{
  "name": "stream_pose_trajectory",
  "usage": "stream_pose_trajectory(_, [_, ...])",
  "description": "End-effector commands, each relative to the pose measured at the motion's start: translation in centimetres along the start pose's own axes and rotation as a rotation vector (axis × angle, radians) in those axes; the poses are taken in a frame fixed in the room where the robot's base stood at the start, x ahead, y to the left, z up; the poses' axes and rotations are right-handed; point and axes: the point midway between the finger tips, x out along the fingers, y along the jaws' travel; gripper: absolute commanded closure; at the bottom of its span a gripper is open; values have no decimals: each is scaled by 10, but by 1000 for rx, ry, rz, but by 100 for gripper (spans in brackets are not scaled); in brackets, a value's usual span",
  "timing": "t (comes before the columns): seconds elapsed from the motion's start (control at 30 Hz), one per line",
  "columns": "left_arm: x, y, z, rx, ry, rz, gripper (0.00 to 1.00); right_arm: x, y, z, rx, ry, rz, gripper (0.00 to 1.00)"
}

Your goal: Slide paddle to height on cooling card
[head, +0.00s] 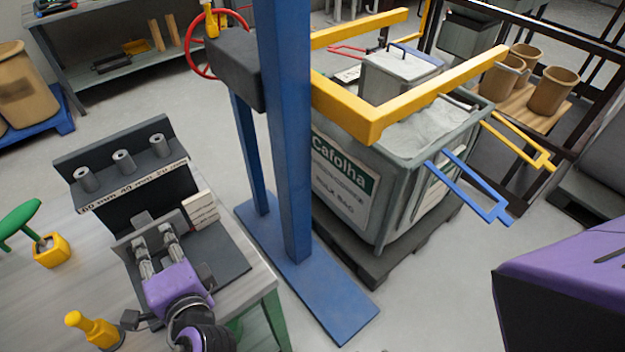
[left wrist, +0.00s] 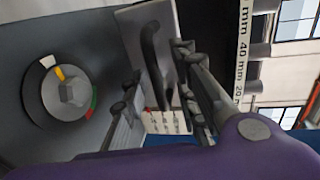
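My left gripper (head: 152,237) is over the dark stand on the bench, fingers pointing at its upright part. In the left wrist view its two fingers (left wrist: 158,95) are apart. A grey plate with a black bar handle (left wrist: 152,62), possibly the paddle, lies beyond and between them; I cannot tell whether they touch it. The plate's top (head: 142,218) shows just past the fingers in the head view. A pale card with printed lines (head: 201,210), likely the cooling card, stands right of the gripper; it also shows in the left wrist view (left wrist: 165,122). My right gripper is not in view.
The stand's strip (head: 135,187) reads 80, 40 and 20 mm below three grey rollers (head: 122,160). A dial (left wrist: 68,92) is left of the fingers. A yellow bottle (head: 95,330) stands near my arm. A blue post (head: 285,130) rises right of the bench.

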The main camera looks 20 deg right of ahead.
Motion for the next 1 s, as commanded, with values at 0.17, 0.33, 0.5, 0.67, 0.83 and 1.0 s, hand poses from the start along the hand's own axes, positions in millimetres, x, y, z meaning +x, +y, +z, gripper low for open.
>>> stream_pose_trajectory(0.17, [0,0,2,0,-4,1,72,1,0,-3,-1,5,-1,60])
stream_pose_trajectory(0.33, [-7,1,2,-1,-4,3,72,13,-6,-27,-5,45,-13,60])
stream_pose_trajectory(0.5, [-34,2,2,-1,-4,5,72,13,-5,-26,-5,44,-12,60])
stream_pose_trajectory(0.67, [-59,1,0,-1,-3,4,72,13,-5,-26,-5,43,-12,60])
stream_pose_trajectory(0.83, [-73,0,0,0,-2,1,72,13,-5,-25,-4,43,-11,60])
stream_pose_trajectory(1.0, [-75,0,0,0,-2,0,72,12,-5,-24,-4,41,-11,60])
